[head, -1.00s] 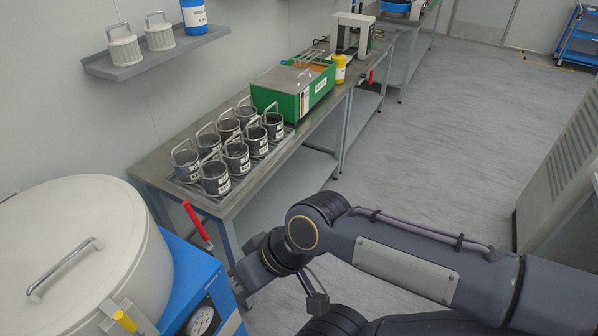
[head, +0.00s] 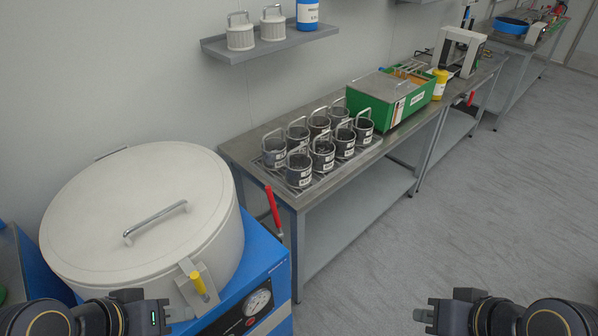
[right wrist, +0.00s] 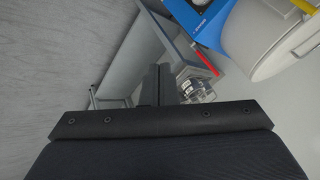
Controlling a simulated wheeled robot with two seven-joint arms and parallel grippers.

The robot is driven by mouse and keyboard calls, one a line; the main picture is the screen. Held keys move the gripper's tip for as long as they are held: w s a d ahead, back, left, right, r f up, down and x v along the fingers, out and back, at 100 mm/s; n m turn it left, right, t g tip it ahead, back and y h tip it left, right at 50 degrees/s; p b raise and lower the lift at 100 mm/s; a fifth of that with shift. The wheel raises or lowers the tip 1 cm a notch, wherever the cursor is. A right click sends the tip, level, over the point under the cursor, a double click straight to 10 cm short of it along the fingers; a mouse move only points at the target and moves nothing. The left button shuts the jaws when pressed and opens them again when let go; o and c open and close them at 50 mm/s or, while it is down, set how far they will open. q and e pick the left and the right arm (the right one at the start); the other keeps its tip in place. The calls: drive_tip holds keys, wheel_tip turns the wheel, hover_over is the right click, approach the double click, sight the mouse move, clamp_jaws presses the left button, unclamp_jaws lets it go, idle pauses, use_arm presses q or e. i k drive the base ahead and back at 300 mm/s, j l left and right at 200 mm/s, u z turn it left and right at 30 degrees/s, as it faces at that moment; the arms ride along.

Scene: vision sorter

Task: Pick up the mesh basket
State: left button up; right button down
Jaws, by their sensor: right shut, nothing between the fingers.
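Several dark, cylindrical baskets (head: 299,169) with wire handles and white labels stand upright in a rack on the steel bench. Two pale, ribbed baskets (head: 240,36) with handles stand on the wall shelf. I cannot tell which the task means. My left gripper (head: 167,311) is low at the left, in front of the white-lidded vessel; its jaw opening cannot be made out. My right gripper (head: 426,310) is low at the right, over the floor and well apart from all baskets. In the right wrist view its fingers (right wrist: 159,85) are shut and empty, with some baskets (right wrist: 195,84) partly visible beyond.
The white-lidded vessel (head: 145,213) in a blue housing (head: 262,265) fills the left; a red lever (head: 273,212) stands between it and the steel bench (head: 250,150). A green box (head: 390,103) sits behind the rack. The floor (head: 430,215) at the right is clear.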

sight(297, 166)
drive_tip(key=i+l+u, duration=0.15)
drive_tip(key=u, duration=1.25)
drive_tip(key=l+u, duration=0.4)
drive_tip(key=l, duration=0.25)
drive_tip(key=l+u, duration=0.35)
drive_tip(key=l, duration=0.3)
drive_tip(key=k+l+u, duration=0.15)
drive_tip(key=l+u, duration=0.25)
drive_tip(key=l, duration=0.2)
drive_tip(key=k+l, duration=0.1)
drive_tip(key=l, duration=0.35)
drive_tip(key=k+l, duration=0.1)
drive_tip(key=l, duration=0.4)
drive_tip(key=k+l, duration=0.15)
drive_tip(key=l, duration=0.3)
